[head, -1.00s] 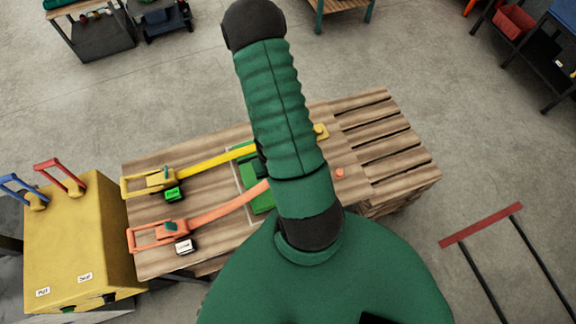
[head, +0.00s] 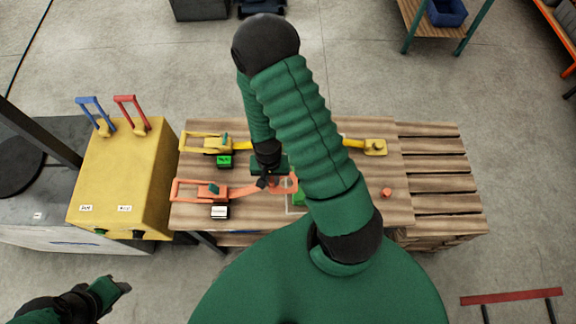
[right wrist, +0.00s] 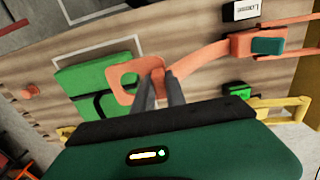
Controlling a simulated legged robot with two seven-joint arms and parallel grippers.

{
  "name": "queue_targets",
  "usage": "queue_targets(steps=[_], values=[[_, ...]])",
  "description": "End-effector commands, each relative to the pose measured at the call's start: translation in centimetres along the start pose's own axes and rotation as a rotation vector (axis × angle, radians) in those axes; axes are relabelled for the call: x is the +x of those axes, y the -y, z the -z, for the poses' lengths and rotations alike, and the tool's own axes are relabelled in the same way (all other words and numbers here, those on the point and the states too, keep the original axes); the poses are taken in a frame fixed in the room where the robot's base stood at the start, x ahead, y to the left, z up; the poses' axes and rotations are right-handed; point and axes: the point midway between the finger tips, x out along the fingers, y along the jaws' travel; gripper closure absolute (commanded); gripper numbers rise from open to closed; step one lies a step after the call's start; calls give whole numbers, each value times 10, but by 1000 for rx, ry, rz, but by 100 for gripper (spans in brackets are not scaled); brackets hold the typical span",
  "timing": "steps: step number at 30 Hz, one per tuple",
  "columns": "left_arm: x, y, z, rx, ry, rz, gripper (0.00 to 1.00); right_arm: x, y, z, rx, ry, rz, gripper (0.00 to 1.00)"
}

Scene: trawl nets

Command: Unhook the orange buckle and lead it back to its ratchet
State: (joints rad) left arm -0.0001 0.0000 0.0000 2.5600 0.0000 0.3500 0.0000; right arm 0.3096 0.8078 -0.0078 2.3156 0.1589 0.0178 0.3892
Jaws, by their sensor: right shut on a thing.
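The orange buckle (head: 287,186) is off the orange peg (head: 387,192), over the green block. My right gripper (head: 266,182) is shut on it; the right wrist view shows the fingers (right wrist: 160,90) closed on the buckle's end near the strap, with its open loop (right wrist: 122,84) to the left. The orange strap (head: 240,190) runs left to the orange ratchet (head: 200,191), beside a white label display (head: 220,212). The ratchet also shows in the right wrist view (right wrist: 280,44). My left arm (head: 70,303) is low at the left; its fingers are unclear.
A yellow strap and ratchet (head: 205,143) lie behind, with a yellow buckle (head: 375,147) at the right end. A yellow box (head: 120,185) with blue and red levers stands at the left.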

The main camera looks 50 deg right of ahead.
Motion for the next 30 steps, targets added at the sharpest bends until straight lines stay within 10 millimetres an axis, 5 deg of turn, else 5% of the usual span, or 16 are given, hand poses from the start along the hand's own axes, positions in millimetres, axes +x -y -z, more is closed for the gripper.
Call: queue_targets(steps=[15, 30], values=[[-1, 0, 0, 0, 0, 0, 58, 4, 78, 3, -3, 2, 4, 100], [71, 0, -17, 0, 0, 0, 58, 90, 75, 2, 2, 3, 2, 100]])
